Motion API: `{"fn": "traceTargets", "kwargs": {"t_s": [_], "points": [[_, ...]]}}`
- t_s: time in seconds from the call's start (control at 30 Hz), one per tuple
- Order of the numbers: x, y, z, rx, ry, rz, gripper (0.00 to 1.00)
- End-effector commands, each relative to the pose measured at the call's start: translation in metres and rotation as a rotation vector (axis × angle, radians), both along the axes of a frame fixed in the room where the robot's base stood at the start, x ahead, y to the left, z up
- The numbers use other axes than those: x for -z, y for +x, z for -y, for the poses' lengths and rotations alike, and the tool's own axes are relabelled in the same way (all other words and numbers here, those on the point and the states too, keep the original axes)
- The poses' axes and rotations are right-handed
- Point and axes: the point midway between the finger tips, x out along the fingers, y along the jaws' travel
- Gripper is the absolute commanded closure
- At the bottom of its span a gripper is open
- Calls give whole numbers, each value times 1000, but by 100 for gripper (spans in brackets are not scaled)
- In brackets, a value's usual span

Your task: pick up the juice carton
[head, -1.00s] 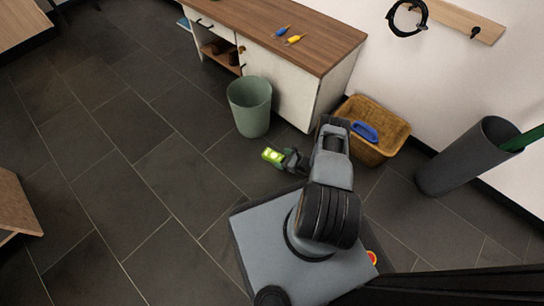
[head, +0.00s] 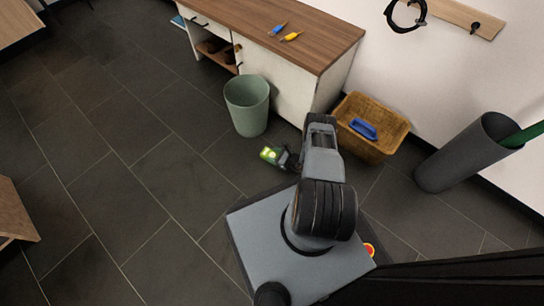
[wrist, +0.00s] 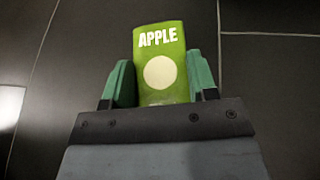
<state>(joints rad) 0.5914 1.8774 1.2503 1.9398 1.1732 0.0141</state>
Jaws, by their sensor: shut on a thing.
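The juice carton (wrist: 162,72) is green with the word APPLE and a pale round spot. In the wrist view it sits between the two green fingers of my gripper (wrist: 163,84), which is shut on it. In the head view the carton (head: 269,153) shows small and bright green at the end of my gripper (head: 281,156), over the dark tiled floor in front of the bin. The carton's lower end is hidden behind the gripper body in the wrist view. I cannot tell its exact height above the floor.
A green bin (head: 247,108) stands just beyond the carton, by a white cabinet with a wooden top (head: 270,20). A wicker basket (head: 385,113) holding a blue thing (head: 363,129) is to the right. A dark grey cylinder (head: 469,155) stands farther right.

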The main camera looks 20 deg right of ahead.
Motion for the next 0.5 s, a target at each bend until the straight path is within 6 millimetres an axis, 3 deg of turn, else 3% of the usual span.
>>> {"fn": "traceTargets", "kwargs": {"t_s": [0.1, 0.33, 0.5], "points": [[0, 0, 1, 2, -1, 0, 69], [-1, 0, 1, 3, 0, 0, 70], [-23, 0, 2, 3, 0, 0, 70]]}}
